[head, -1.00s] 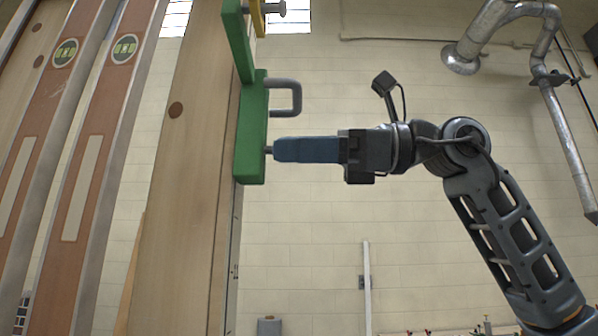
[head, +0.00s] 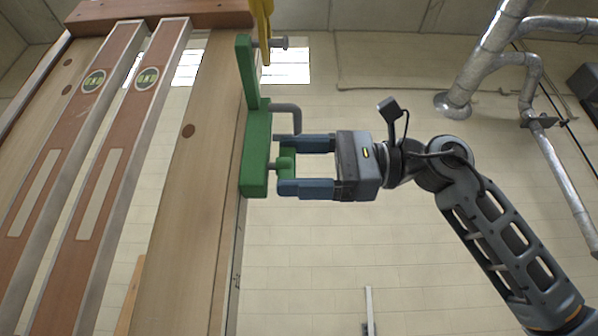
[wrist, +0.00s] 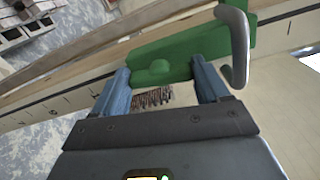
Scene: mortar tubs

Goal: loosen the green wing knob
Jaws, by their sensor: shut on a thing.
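The green wing knob (head: 286,163) sits on a short stem at the right side of a green block (head: 255,170). My gripper (head: 284,165) is shut on the knob, one blue finger above it and one below. In the wrist view the knob (wrist: 160,72) shows between the two fingertips (wrist: 160,77), against the green block (wrist: 207,42). The fingers partly cover the knob's ends.
A grey bent handle (head: 293,108) stands out from the block just above my upper finger. A yellow part (head: 263,28) and a grey bolt lie higher up. Wooden boards and spirit levels (head: 140,110) fill the left.

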